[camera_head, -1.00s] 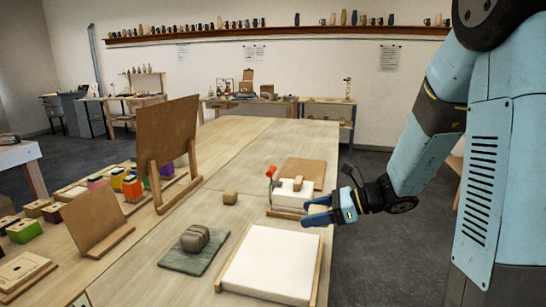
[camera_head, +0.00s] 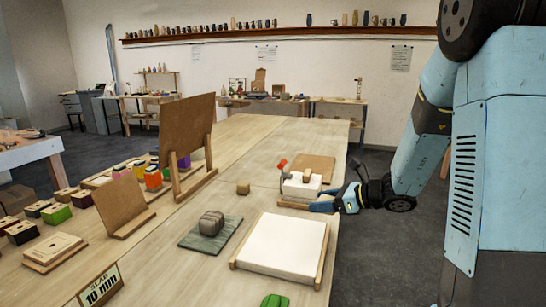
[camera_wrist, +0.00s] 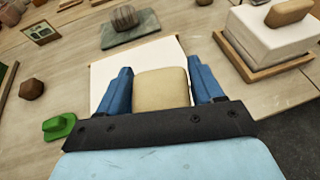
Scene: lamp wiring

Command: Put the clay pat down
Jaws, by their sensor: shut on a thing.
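My gripper (camera_wrist: 161,88) is shut on the clay pat (camera_wrist: 162,90), a pale tan block with rounded edges between the two blue fingers in the wrist view. In the head view my gripper (camera_head: 322,206) is near the far right corner of a white slab in a wooden frame (camera_head: 284,246). The pat cannot be made out there. In the wrist view the white slab (camera_wrist: 107,75) shows behind the pat and fingers. I cannot tell how high the pat is above it.
A grey lump (camera_head: 212,223) sits on a dark board (camera_head: 194,241) left of the slab. A white block with a wooden handle (camera_wrist: 270,32) stands in a tray beyond it. A green piece (camera_head: 274,301) is at the front. A "SLAB 10 mm" sign (camera_head: 100,287) stands front left.

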